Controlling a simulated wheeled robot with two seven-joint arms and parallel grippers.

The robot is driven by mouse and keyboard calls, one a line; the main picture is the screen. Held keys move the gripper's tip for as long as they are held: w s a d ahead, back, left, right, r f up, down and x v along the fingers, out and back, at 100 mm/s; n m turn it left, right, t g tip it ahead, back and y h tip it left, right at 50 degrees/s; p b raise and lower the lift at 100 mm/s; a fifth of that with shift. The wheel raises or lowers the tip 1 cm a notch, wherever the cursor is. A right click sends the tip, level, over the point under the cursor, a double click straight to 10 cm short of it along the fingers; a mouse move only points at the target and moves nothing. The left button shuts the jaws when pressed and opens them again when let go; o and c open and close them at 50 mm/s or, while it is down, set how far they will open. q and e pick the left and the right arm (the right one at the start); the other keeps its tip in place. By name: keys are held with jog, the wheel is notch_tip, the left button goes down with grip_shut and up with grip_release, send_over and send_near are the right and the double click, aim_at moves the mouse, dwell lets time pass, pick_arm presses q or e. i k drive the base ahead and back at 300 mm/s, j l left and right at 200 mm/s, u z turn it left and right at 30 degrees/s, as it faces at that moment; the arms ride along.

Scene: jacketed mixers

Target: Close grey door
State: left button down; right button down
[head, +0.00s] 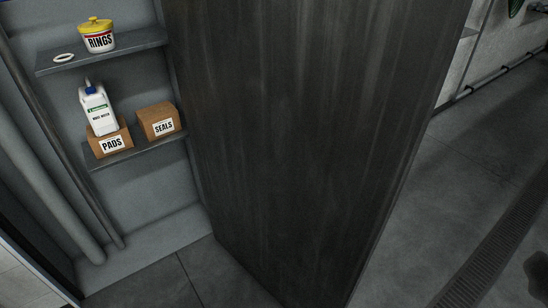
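The door (300,140) is a tall, dark grey, streaked panel that fills the middle of the head view. It stands open, with its left edge beside the right side of a grey cabinet (150,205). The cabinet's shelves are exposed to the left of the door. The door's top is cut off by the frame, and no handle shows on the face I see. Neither of my grippers is in the head view.
The upper shelf (135,47) holds a yellow-lidded RINGS tub (97,37) and a white ring (64,58). The lower shelf holds a white bottle (97,112), a PADS box (111,143) and a SEALS box (160,123). Pipes (50,190) run left. Open floor (440,200) with a drain grate (495,250) lies right.

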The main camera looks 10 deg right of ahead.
aim_at(307, 121)
jog(key=k+l+u, duration=0.2)
jog(key=l, duration=0.2)
jog(key=l+u, duration=0.15)
jog(key=l, duration=0.2)
jog(key=k+l+u, duration=0.2)
jog(key=l, duration=0.15)
jog(key=k+l+u, duration=0.2)
jog(key=l, duration=0.15)
jog(key=l+u, duration=0.25)
jog(key=l, duration=0.45)
jog(key=l+u, duration=0.25)
jog(key=l, duration=0.45)
jog(key=k+l+u, duration=0.1)
jog(key=l+u, duration=0.15)
jog(key=l, duration=0.45)
jog(key=i+l+u, duration=0.1)
jog(key=l, duration=0.5)
jog(key=l+u, duration=0.1)
jog(key=l, duration=0.45)
jog(key=i, duration=0.05)
